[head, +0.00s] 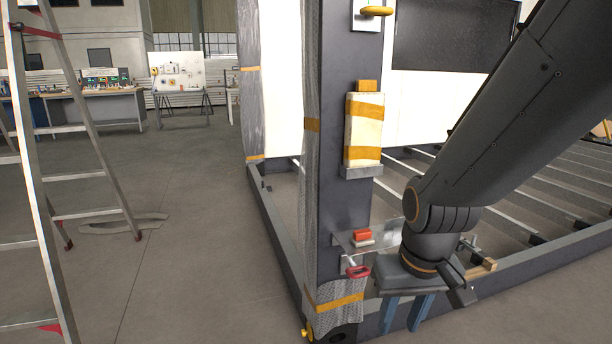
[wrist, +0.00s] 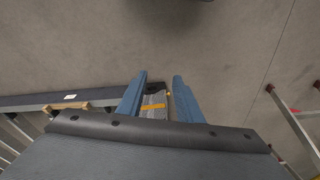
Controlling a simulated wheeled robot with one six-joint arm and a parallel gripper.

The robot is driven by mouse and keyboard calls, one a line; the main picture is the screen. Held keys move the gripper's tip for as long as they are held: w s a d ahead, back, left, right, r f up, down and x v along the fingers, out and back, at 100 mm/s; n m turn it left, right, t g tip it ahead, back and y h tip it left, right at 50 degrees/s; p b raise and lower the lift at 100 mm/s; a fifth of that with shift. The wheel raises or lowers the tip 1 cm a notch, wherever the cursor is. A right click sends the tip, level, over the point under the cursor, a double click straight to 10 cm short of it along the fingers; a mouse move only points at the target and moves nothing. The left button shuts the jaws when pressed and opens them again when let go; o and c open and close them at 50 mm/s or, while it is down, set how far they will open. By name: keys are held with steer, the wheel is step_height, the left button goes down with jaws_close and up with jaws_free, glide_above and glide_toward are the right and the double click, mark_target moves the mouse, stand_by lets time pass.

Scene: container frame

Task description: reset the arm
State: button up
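My arm reaches down from the upper right in the head view. My gripper (head: 400,326) hangs low at the right of the frame's corner post (head: 343,215), with its blue fingers pointing down. In the wrist view my gripper (wrist: 160,84) has its two fingers apart with nothing held between them. The wrapped foot of the post, with a yellow band (wrist: 154,106), shows beyond the gap. I cannot tell how far the fingers are from the frame.
A metal plate (head: 358,238) with a red block (head: 362,235) and a red-handled clamp (head: 357,271) sits on the post, near my wrist. The base rail (head: 520,284) runs right. A ladder (head: 85,125) stands at left.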

steer(key=s+a+r+n+g, duration=0.2)
steer(key=s+a+r, duration=0.3)
steer(key=s, duration=0.2)
steer(key=d+r+m+p, duration=0.2)
steer(key=d+r+p, duration=0.5)
steer(key=p, duration=0.7)
steer(key=shift+s+d+m, duration=0.15)
steer(key=shift+d+m, duration=0.15)
steer(key=shift+d, duration=0.05)
